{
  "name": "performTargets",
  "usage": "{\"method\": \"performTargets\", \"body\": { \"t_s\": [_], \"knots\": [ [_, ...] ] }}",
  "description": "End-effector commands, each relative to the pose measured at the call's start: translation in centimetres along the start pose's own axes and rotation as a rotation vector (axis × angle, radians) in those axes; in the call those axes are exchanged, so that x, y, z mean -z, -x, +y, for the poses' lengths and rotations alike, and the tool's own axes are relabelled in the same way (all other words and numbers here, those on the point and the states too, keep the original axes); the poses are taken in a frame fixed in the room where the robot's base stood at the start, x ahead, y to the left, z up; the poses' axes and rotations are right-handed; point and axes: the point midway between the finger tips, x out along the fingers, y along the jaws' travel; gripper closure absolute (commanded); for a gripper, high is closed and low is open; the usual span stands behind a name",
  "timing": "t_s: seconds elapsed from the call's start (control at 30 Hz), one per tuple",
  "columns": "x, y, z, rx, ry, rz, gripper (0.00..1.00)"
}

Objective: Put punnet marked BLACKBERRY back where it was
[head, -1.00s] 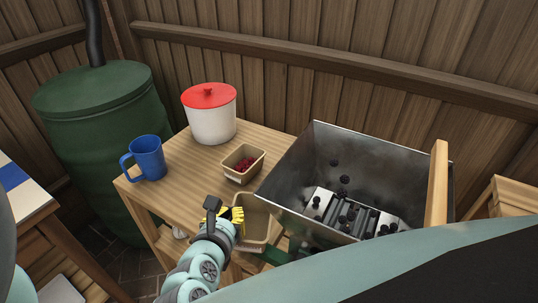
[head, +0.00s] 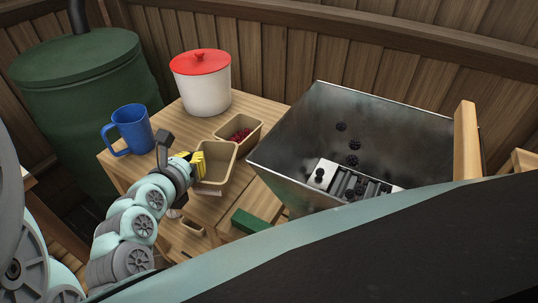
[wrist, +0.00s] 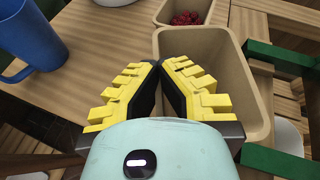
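An empty tan punnet (head: 218,163) is at my gripper (head: 194,165) by the table's front part. Its label is not readable, so I cannot tell whether it is marked BLACKBERRY. The yellow fingers are closed together on its left wall; the punnet also shows in the wrist view (wrist: 240,75), with my gripper (wrist: 160,68) at its rim. I cannot tell whether its base touches the tabletop. Another tan punnet (head: 257,129), with red berries, stands just behind it. Dark berries (head: 353,160) lie inside the metal hopper (head: 290,150).
The wooden table (head: 180,125) also bears a blue mug (head: 132,130) at left and a white pot (head: 203,88) with a red lid at back. The hopper stands close on the right. A green barrel (head: 85,110) is behind left. Tabletop is bare between mug and pot.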

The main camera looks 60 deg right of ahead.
Motion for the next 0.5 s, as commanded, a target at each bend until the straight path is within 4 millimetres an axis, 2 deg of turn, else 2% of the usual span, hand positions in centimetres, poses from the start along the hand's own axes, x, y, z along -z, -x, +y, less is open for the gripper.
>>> {"method": "performTargets", "body": {
  "t_s": [0.03, 0.1, 0.4, 0.43, 0.5],
  "knots": [
    [-0.1, -0.6, 1.1, -0.006, 0.004, -0.003, 1.00],
    [-0.5, -1.0, 2.1, -0.005, 0.002, -0.004, 1.00],
    [-0.9, -2.1, 4.2, -0.003, 0.002, -0.002, 1.00],
    [-0.9, -2.3, 4.5, -0.003, 0.004, -0.002, 1.00],
    [0.8, -2.8, 4.4, 0.001, 0.006, 0.003, 1.00]
  ]
}}
